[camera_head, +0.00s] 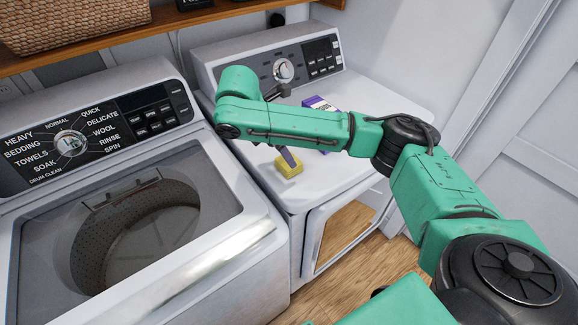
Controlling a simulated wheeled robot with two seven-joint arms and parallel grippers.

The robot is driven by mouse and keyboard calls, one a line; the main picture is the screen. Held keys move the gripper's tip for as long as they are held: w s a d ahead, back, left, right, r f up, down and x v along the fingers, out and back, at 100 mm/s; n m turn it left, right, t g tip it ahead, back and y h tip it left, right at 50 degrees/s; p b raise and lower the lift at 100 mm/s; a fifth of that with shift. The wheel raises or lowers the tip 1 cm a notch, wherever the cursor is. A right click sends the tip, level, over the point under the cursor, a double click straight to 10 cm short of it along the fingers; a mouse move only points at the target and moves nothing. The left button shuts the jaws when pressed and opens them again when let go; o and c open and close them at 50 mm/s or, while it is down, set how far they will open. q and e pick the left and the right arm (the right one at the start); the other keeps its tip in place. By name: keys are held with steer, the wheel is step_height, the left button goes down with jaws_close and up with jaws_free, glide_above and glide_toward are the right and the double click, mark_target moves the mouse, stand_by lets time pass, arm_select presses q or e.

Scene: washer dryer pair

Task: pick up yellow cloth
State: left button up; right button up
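A small yellow, block-like thing (289,166), which looks like the yellow cloth, sits near the front edge of the dryer top (368,96). My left gripper is not in view.
A purple and white box (319,104) stands on the dryer behind my arm, partly covered by it. The washer (250,234) at left has its drum open to view. A wicker basket (72,22) sits on a wooden shelf (160,20) above. The dryer top's right side is clear.

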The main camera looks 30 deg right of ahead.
steer(key=f, duration=0.1)
steer(key=w+d+f, duration=0.1)
steer(key=shift+w+f+p, duration=0.15)
steer(key=shift+f+p, duration=0.2)
steer(key=p+x, duration=0.1)
steer(key=x, duration=0.3)
steer(key=shift+d+f, duration=0.1)
steer(key=shift+f, duration=0.2)
steer(key=shift+c, duration=0.6)
steer(key=c, duration=1.1)
step_height(320, 180, up, 9)
steer(key=shift+f+b, duration=0.1)
steer(key=shift+b, duration=0.55)
step_height(320, 180, up, 11)
steer(key=p, duration=0.3)
glide_above(282, 164)
steer(key=d, duration=0.2)
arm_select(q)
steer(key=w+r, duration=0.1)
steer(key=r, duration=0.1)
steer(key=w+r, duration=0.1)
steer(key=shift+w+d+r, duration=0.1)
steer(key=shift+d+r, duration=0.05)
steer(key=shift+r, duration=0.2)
arm_select(e)
steer(key=shift+w+a, duration=0.15)
steer(key=shift+a, duration=0.05)
